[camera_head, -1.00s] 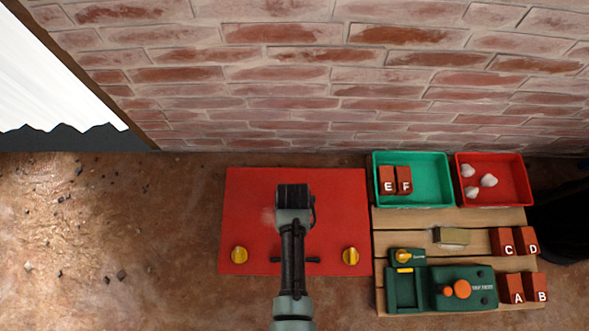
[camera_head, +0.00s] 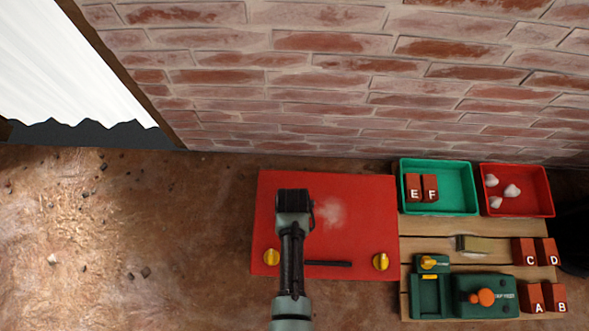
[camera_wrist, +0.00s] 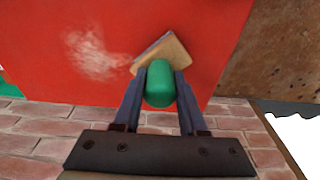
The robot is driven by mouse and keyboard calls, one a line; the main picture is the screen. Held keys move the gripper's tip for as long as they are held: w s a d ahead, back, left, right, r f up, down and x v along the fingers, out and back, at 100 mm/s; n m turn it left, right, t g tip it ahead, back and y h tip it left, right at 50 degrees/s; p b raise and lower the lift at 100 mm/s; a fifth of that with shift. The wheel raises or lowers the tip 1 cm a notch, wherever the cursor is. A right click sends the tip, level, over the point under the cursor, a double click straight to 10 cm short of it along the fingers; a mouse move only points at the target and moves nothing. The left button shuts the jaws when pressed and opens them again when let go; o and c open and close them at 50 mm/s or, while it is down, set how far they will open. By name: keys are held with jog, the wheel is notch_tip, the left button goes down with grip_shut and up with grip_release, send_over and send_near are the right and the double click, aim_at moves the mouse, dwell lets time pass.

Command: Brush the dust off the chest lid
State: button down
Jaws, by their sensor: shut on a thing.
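The red chest lid (camera_head: 350,190) lies flat below the brick wall, with a pale dust patch (camera_head: 331,212) near its middle. The dust also shows as a whitish smear in the wrist view (camera_wrist: 97,54). My gripper (camera_wrist: 160,88) is shut on the green handle of a brush (camera_wrist: 160,80). The brush's tan head (camera_wrist: 170,54) sits tilted over the red lid, to the right of the dust there. Whether it touches the lid I cannot tell. In the head view my gripper (camera_head: 294,203) is over the lid's left part, left of the dust, and hides the brush.
The lid has two yellow latches (camera_head: 381,262) and a black handle (camera_head: 330,263) at its front. To the right are a green bin (camera_head: 455,188), a red bin (camera_head: 532,191) and a wooden pallet (camera_head: 425,226) with a green case and red blocks. Bare ground (camera_head: 190,230) lies left.

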notch_tip(320, 180, up, 4)
jog(key=p, duration=0.2)
jog(key=shift+f+p, duration=0.2)
jog(key=shift+p, duration=0.2)
notch_tip(320, 180, up, 4)
jog(key=p, duration=0.4)
jog(key=shift+r, duration=0.2)
jog(key=shift+r+p, duration=0.1)
jog(key=shift+p, duration=0.2)
